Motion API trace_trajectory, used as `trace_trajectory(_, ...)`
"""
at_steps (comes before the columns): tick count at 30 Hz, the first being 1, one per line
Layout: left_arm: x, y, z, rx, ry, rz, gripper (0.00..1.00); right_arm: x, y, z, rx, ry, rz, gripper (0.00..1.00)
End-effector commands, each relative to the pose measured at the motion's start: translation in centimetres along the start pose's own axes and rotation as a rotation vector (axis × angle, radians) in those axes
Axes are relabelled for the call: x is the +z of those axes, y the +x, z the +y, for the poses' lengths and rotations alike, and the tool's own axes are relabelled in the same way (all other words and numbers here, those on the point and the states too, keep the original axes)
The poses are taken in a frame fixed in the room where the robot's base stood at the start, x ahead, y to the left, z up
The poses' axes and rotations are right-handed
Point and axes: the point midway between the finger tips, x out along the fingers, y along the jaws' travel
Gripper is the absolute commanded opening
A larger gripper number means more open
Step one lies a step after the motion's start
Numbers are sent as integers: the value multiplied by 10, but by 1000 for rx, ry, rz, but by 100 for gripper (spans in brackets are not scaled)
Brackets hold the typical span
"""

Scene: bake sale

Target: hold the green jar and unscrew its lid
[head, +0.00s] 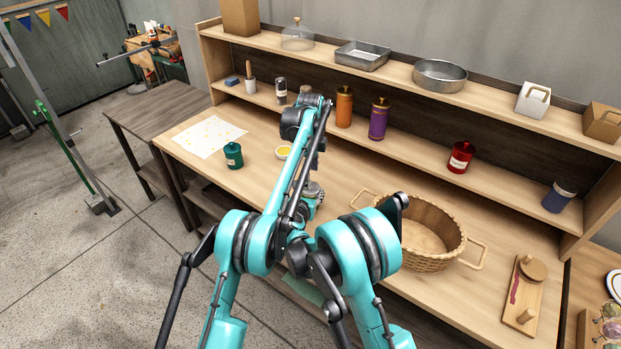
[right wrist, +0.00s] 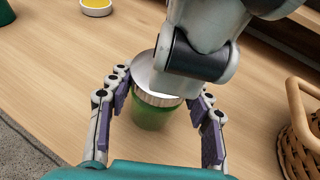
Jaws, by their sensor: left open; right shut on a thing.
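The green jar (right wrist: 150,117) stands upright on the wooden counter in the right wrist view, with its pale metallic lid (right wrist: 143,75) on top. My right gripper (right wrist: 163,88) is shut on the jar's body, one finger on each side. My left gripper (right wrist: 205,50) is open. Its grey and white end comes down from above and covers the right part of the lid. Its fingertips are hidden, so I cannot tell whether it touches the lid.
A teal jar (head: 233,156), a yellow-filled bowl (head: 283,152) and a paper sheet (head: 208,135) are at the counter's left. A wicker basket (head: 447,258) stands to the right. Shelf (head: 400,128) behind holds orange (head: 344,108), purple (head: 378,120) and red (head: 460,158) containers.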

Motion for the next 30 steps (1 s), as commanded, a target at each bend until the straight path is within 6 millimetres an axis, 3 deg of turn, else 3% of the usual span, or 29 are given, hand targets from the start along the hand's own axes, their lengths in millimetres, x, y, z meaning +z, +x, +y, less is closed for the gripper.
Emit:
trace_trajectory(2,0,0,0,0,0,0,74,0,0,0,1,0,0,0)
trace_trajectory(3,0,0,0,0,0,0,74,0,0,0,1,0,0,55)
trace_trajectory(5,0,0,0,0,0,0,74,0,0,0,1,0,0,71)
trace_trajectory(6,0,0,0,0,0,0,74,0,0,0,1,0,0,74)
trace_trajectory(17,0,0,0,0,0,0,74,0,-5,1,1,0,0,74)
trace_trajectory(20,0,0,0,0,0,0,74,0,-18,2,4,0,0,74)
trace_trajectory(30,0,0,0,0,0,0,74,0,-90,1,3,-1,0,74)
